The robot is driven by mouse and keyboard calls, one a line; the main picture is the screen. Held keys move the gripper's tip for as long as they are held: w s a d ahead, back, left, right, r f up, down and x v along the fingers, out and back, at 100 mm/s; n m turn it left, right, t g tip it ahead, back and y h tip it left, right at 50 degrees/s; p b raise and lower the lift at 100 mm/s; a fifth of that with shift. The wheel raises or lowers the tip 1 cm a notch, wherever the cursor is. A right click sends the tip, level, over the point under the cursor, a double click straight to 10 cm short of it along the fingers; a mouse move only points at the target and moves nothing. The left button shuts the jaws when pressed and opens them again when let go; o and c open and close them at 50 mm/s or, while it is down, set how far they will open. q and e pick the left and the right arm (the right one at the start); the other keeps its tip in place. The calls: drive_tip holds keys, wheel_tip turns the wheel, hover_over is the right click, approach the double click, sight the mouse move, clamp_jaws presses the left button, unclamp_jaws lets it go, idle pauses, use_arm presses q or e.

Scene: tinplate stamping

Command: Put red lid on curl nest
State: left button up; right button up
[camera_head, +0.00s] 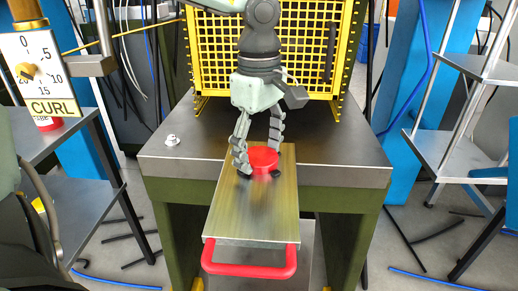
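The round red lid (262,159) is at the far part of a brass-coloured metal plate (250,215) with a red front handle. My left gripper (259,171) reaches down from the top. Its two fingers straddle the lid, with the dark fingertips against its sides near the plate, so it looks shut on the lid. Whether the lid touches the plate is hard to tell. I cannot make out a separate curl nest; anything under the lid is hidden. A dial sign (40,75) marked CURL stands at the left. My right gripper is not in view.
The plate lies on a grey-topped green bench (345,165). A small metal knob (172,140) sits at its left. A yellow mesh guard (225,50) stands behind. A red-and-white item (48,123) is on the left table. A shelf rack (455,155) is at right.

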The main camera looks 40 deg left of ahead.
sight(259, 156)
use_arm(q)
drive_tip(key=shift+o, duration=0.5)
drive_tip(key=shift+f, duration=0.35)
drive_tip(key=shift+s, duration=0.1)
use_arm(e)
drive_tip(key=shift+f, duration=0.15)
use_arm(q)
drive_tip(key=shift+r, duration=0.25)
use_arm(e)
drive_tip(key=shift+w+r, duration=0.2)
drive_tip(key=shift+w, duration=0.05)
use_arm(q)
drive_tip(key=shift+r+p, duration=0.2)
drive_tip(key=shift+p, duration=0.2)
drive_tip(key=shift+r+p, duration=0.75)
drive_tip(key=shift+p, duration=0.05)
wheel_tip(259, 156, up, 11)
drive_tip(key=shift+r, duration=0.15)
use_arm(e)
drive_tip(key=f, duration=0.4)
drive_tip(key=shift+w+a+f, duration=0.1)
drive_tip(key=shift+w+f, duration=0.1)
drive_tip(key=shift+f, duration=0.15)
use_arm(q)
drive_tip(key=shift+a, duration=0.1)
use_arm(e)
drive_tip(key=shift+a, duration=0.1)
